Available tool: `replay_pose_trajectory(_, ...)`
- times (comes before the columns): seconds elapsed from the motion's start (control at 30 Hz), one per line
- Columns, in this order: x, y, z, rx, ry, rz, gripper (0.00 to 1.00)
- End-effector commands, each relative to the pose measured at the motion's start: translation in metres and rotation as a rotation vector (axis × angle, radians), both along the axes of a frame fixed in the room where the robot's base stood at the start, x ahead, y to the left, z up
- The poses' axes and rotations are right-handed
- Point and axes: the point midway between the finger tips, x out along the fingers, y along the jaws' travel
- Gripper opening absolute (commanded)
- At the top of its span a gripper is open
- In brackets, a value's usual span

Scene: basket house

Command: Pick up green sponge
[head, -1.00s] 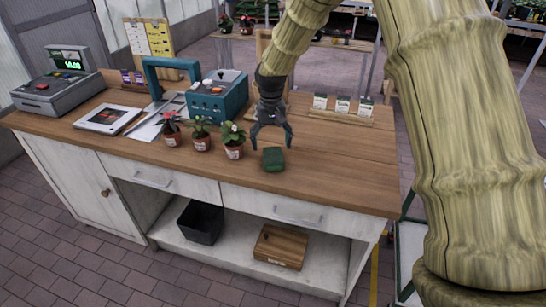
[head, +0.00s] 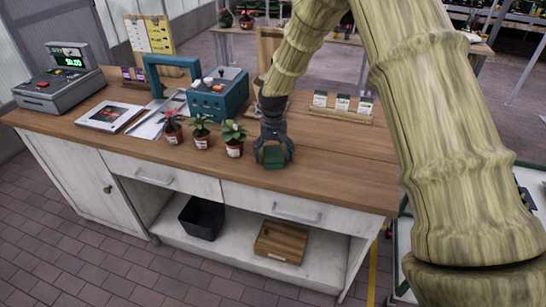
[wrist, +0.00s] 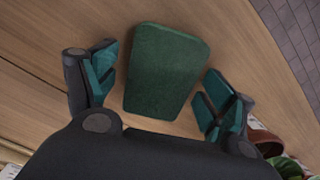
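The green sponge (head: 275,157) lies flat on the wooden counter, right of the potted plants. My gripper (head: 274,160) is low over it, with its fingers on either side of the sponge. In the wrist view the sponge (wrist: 166,72) sits between the two open fingers of my gripper (wrist: 155,95). How far the fingertips are above the counter is hard to tell.
Small potted plants (head: 233,139) stand just left of my gripper; a pot (wrist: 265,138) shows near the right finger in the wrist view. A teal machine (head: 217,95) stands behind. Seed packets on a rack (head: 341,113) are at the back right. The counter's right part (head: 345,170) is clear.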

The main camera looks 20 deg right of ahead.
Motion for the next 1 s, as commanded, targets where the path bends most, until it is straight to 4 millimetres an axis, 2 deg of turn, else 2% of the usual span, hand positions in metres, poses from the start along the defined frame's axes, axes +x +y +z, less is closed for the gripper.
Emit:
replay_pose_trajectory(0.03,0.0,0.0,0.0,0.0,0.0,0.0,0.76)
replay_pose_trajectory(0.23,0.0,0.0,0.0,0.0,0.0,0.0,0.49)
replay_pose_trajectory(0.67,0.0,0.0,0.002,0.0,0.0,0.0,0.47)
replay_pose_trajectory(0.87,0.0,0.0,0.014,0.0,-0.002,0.0,0.47)
replay_pose_trajectory(1.0,0.001,0.0,0.029,0.001,-0.002,-0.001,0.47)
